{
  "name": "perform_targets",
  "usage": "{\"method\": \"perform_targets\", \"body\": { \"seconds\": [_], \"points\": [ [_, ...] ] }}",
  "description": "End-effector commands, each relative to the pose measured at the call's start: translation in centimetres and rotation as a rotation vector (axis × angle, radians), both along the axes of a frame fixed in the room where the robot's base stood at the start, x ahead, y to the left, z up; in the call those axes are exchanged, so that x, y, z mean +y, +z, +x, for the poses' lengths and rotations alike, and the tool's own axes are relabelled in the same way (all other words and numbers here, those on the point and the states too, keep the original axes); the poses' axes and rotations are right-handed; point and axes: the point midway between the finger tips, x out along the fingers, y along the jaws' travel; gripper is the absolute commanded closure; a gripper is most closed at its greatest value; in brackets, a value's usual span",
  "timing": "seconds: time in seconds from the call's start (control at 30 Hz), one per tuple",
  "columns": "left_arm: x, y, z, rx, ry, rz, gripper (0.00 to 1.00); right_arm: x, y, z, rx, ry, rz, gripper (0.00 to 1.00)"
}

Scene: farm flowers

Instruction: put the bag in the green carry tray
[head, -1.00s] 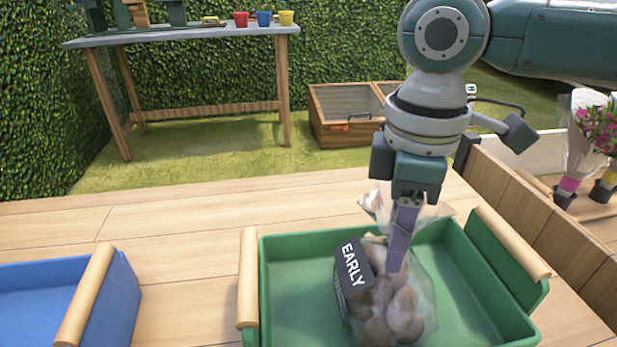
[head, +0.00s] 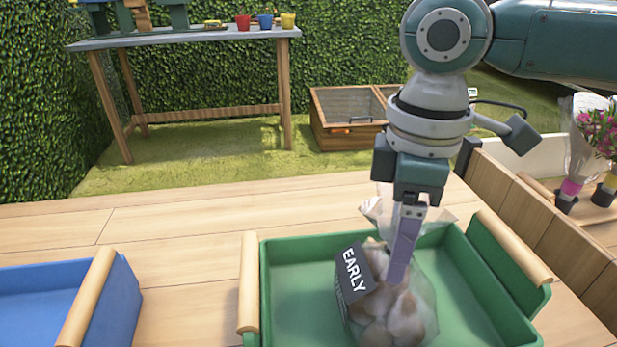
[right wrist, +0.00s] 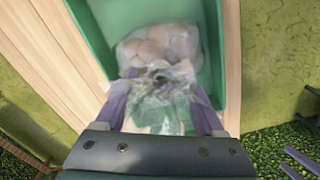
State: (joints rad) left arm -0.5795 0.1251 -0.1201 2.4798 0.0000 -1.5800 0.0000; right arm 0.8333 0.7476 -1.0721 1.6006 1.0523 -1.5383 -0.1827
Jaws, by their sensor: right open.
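The clear bag (head: 405,318) of round, pale brown bulbs has a dark label reading "EARLY". My right gripper (head: 400,270) points down over the tray at the bag's top. In the right wrist view, the two purple fingers (right wrist: 160,110) are spread apart on either side of the bag's loose neck, and the bulbs (right wrist: 160,48) lie in the green tray (right wrist: 107,30). The gripper is open. My left gripper is out of view.
A blue tray (head: 118,300) with a wooden handle stands on the wooden table (head: 180,222) at left. Bare tabletop lies between the trays. Wrapped pink flowers (head: 597,135) stand at right. A farther table (head: 190,38) holds small coloured pots.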

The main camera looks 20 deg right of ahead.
Motion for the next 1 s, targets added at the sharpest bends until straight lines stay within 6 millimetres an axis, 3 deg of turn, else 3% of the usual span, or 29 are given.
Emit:
{"method": "perform_targets", "body": {
  "seconds": [0.4,0.6,0.77,1.0],
  "points": [
    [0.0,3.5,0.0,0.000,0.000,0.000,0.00,0.0,9.1,0.1,-0.003,0.000,0.001,0.29],
    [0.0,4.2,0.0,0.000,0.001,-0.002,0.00,0.0,11.4,0.1,-0.001,0.000,0.002,0.29],
    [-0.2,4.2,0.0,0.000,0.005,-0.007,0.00,2.0,10.1,-0.8,-0.012,0.028,0.026,0.29],
    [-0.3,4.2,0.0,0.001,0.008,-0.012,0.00,9.9,5.1,-5.3,-0.121,-0.004,0.211,0.29]
  ]
}}
